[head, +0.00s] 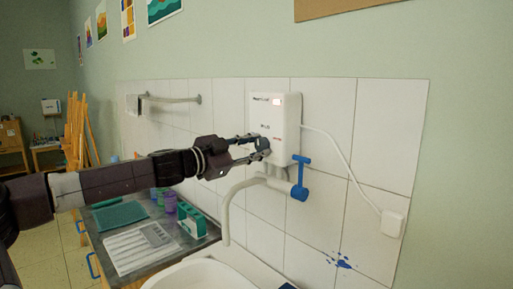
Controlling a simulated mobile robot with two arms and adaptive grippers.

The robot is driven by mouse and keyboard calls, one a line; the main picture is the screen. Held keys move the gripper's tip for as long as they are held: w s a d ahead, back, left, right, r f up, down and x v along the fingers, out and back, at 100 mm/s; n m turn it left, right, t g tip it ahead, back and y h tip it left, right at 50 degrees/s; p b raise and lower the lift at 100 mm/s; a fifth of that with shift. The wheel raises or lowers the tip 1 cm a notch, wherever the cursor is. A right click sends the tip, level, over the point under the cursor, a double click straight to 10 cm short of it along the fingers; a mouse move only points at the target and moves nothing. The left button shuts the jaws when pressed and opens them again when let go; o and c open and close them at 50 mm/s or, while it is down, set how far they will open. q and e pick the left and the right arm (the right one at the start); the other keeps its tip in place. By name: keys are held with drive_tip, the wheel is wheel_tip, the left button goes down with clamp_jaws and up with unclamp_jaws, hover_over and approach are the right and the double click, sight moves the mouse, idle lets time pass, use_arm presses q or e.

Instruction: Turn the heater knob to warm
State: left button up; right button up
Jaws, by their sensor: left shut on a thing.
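The white water heater (289,115) is mounted on the tiled wall right of centre, with a small lit display near its top. Its round grey-blue knob (262,144) is on the lower front of the heater. My left gripper (258,148) reaches in from the left and is shut on the knob. The fingers hide part of the knob, and I cannot read its setting. My right gripper is not in view.
Below the heater are a white spout (228,208) and a blue tap handle (301,178). A white sink (196,275) is beneath. A cable runs to a wall socket (392,223). Cups and a teal holder (191,221) stand on the counter at left.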

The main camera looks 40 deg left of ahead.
use_arm(q)
drive_tip(key=m, duration=0.6)
drive_tip(key=m+b, duration=0.1)
drive_tip(key=m, duration=0.4)
drive_tip(key=shift+f+m, duration=0.1)
drive_tip(key=shift+m, duration=0.9)
drive_tip(key=shift+d, duration=0.1)
drive_tip(key=shift+f, duration=0.1)
drive_tip(key=o, duration=0.9)
drive_tip(key=shift+c, duration=0.2)
drive_tip(key=shift+o, duration=1.2)
drive_tip(key=shift+s, duration=0.1)
drive_tip(key=shift+o, duration=0.2)
drive_tip(key=shift+r, duration=0.2)
